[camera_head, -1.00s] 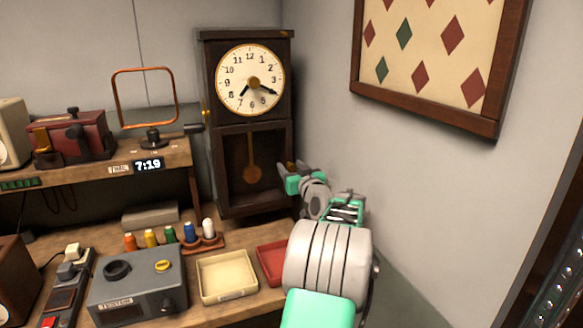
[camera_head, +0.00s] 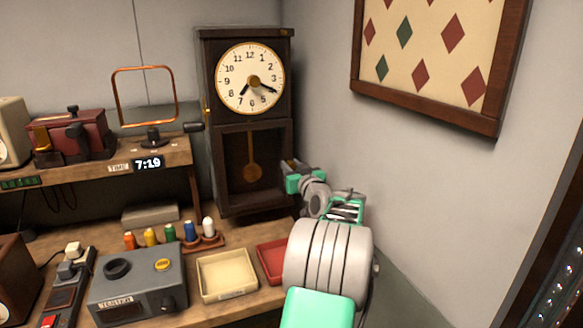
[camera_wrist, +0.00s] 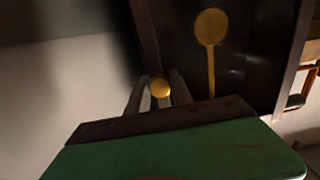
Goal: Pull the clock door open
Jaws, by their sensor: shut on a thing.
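The clock (camera_head: 203,122) is a tall dark wooden case with a round cream dial (camera_head: 250,79), standing upright at the back of the bench. Its lower door (camera_head: 224,166) has a dark pane with a gold pendulum (camera_head: 252,172) behind it and looks closed. My gripper (camera_head: 287,168) is at the right edge of this door. In the wrist view my gripper (camera_wrist: 159,88) is shut on a small round brass knob (camera_wrist: 160,87), with a finger on each side. The pendulum also shows there (camera_wrist: 211,27). The exact finger contact is hidden in the head view.
A red tray (camera_head: 268,264) and a cream tray (camera_head: 228,294) lie on the bench in front of the clock. The wall with a framed diamond picture (camera_head: 425,116) is close on the right.

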